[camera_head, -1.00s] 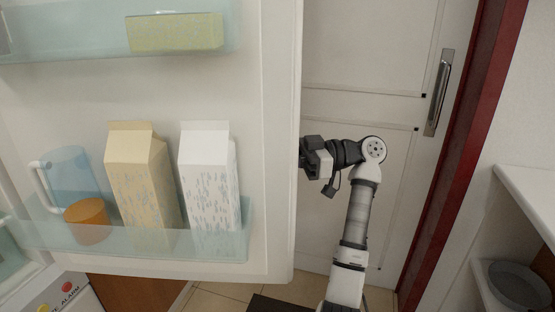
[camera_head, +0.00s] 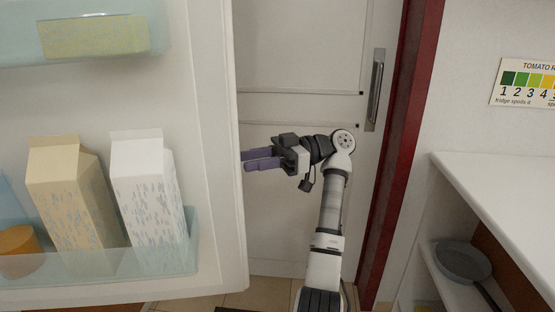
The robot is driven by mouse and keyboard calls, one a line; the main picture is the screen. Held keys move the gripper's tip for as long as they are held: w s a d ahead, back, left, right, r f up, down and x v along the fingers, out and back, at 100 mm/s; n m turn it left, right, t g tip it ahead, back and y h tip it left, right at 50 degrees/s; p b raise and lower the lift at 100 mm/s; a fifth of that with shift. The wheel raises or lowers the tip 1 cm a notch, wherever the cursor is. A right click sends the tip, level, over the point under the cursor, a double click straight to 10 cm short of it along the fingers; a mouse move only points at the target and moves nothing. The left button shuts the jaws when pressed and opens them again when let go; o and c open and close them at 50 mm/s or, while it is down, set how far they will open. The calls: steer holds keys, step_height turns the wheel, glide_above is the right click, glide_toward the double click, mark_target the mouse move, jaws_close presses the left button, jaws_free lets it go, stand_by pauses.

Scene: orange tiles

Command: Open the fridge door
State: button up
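The fridge door (camera_head: 212,130) stands open on the left, with its inner side facing me. Its shelf (camera_head: 110,264) holds a tan carton (camera_head: 65,190), a white carton (camera_head: 147,190) and part of an orange item. A yellow box (camera_head: 95,36) sits in the upper shelf (camera_head: 163,28). My gripper (camera_head: 246,160) is just right of the door's free edge, pointing left. Its two purple fingers show apart with a narrow gap, and nothing is seen between them. The fingertips reach the door's edge in the picture; I cannot tell if they touch it. The door's handle is not visible.
Behind my arm is a white panelled door (camera_head: 300,60) with a metal handle (camera_head: 376,88) and a dark red frame (camera_head: 400,150). On the right are a white counter (camera_head: 500,195), a grey pan (camera_head: 463,260) on a lower shelf, and a wall chart (camera_head: 527,82).

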steer(key=v, duration=0.6)
steer(key=shift+d+b, duration=0.2)
steer(key=shift+b, duration=0.25)
steer(key=shift+w, duration=0.1)
